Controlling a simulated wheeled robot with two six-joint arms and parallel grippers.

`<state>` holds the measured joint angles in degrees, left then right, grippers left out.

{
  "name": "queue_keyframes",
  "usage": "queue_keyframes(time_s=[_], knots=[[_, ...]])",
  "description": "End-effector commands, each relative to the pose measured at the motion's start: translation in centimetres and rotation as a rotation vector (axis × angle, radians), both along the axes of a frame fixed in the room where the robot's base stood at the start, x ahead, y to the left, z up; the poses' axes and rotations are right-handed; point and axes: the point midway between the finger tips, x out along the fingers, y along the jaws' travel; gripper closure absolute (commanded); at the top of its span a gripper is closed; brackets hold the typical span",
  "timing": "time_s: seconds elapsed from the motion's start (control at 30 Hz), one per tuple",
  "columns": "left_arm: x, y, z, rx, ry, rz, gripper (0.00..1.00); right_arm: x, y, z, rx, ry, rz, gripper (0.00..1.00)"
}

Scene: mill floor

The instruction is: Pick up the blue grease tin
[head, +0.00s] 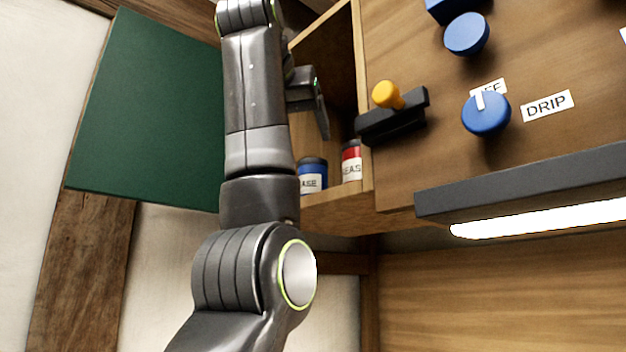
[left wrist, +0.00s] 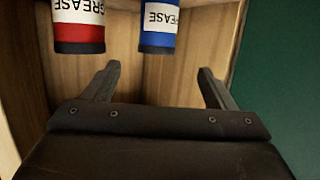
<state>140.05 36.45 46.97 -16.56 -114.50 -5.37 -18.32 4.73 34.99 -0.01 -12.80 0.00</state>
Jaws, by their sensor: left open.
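The blue grease tin (head: 312,175) stands in the open wall cabinet (head: 340,203), on its floor, partly hidden behind my left arm in the head view. It has a white label and a dark lid. My left gripper (head: 319,112) is at the cabinet opening, above the tin in the picture; the arm hides part of it. In the left wrist view, which looks upside down, my left gripper (left wrist: 158,78) is open and empty. The blue tin (left wrist: 158,22) shows beyond the fingers, between their lines and apart from them. My right gripper is not in view.
A red grease tin (head: 351,160) stands close to the right of the blue one. The green door (head: 145,110) hangs open at left. Right of the cabinet are a black block with a yellow knob (head: 386,94), blue knobs (head: 486,115) and a lamp bar (head: 530,180).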

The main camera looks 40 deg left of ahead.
Motion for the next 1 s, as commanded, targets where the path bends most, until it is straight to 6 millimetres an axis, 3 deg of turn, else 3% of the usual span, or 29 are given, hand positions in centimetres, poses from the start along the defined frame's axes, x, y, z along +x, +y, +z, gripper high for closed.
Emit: queue_keyframes(time_s=[0.37,0.7,1.0], knots=[[4.8,2.6,-1.3,0.001,0.003,0.003,0.22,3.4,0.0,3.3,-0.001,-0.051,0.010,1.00],[6.2,3.3,-2.0,0.001,0.001,0.001,0.22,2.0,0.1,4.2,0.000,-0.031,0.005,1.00],[8.6,4.6,-2.3,0.001,0.003,0.002,0.22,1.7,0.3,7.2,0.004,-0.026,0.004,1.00]])
